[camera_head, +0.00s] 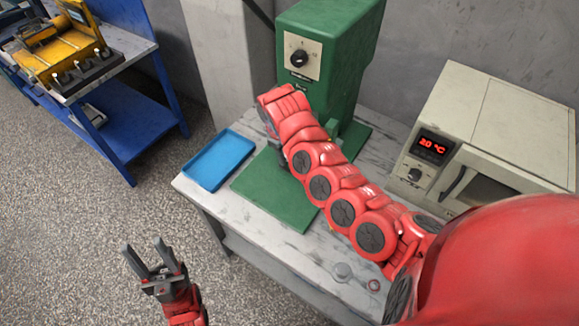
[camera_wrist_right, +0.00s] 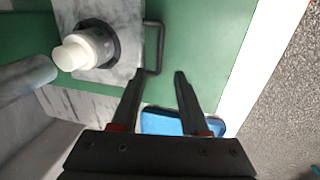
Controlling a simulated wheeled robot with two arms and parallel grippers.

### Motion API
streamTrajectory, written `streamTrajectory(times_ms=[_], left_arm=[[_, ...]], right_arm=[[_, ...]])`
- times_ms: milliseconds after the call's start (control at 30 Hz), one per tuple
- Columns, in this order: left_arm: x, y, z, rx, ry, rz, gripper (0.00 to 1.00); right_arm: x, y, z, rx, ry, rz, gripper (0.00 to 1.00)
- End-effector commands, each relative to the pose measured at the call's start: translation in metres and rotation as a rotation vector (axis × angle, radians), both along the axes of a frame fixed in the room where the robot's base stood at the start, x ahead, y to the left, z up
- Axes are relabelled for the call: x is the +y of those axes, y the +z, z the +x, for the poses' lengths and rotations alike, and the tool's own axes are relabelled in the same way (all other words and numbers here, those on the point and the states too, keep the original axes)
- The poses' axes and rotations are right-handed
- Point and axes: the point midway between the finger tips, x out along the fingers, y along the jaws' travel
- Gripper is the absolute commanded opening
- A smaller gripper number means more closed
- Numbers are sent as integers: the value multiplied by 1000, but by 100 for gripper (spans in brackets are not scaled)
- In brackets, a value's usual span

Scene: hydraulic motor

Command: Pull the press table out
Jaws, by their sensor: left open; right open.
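The green press (camera_head: 335,60) stands on the workbench with its green base plate (camera_head: 268,190) in front. In the right wrist view, the press table is a grey streaked plate (camera_wrist_right: 122,72) on the green base (camera_wrist_right: 208,40). It carries a white cylindrical part (camera_wrist_right: 82,52) in a dark ring. A dark U-shaped handle (camera_wrist_right: 160,40) sticks out from the plate's side. My right gripper (camera_wrist_right: 158,74) is open, and the handle's near end appears between its fingertips; contact cannot be told. In the head view my right arm hides the press table. My left gripper (camera_head: 150,254) is open and empty, left of the bench.
A blue tray (camera_head: 219,160) lies on the bench (camera_head: 310,262) left of the base plate. A beige oven (camera_head: 490,125) with a red display stands at the right. A blue table (camera_head: 125,115) with a yellow machine (camera_head: 62,45) is at the far left. Floor between is clear.

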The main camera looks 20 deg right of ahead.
Motion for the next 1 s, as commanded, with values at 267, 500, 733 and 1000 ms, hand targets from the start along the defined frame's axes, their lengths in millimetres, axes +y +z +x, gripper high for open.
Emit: streamTrajectory(times_ms=[267,500,733,1000], left_arm=[[0,13,0,0,0,0,50],[0,14,0,0,0,0,50],[0,14,0,0,0,0,50],[0,14,0,0,0,0,50]], right_arm=[[-8,-55,5,6,-1,-1,45],[-13,-87,9,3,-1,-1,45],[-15,-96,11,-1,-4,2,45],[-15,-97,10,0,-5,3,38]])
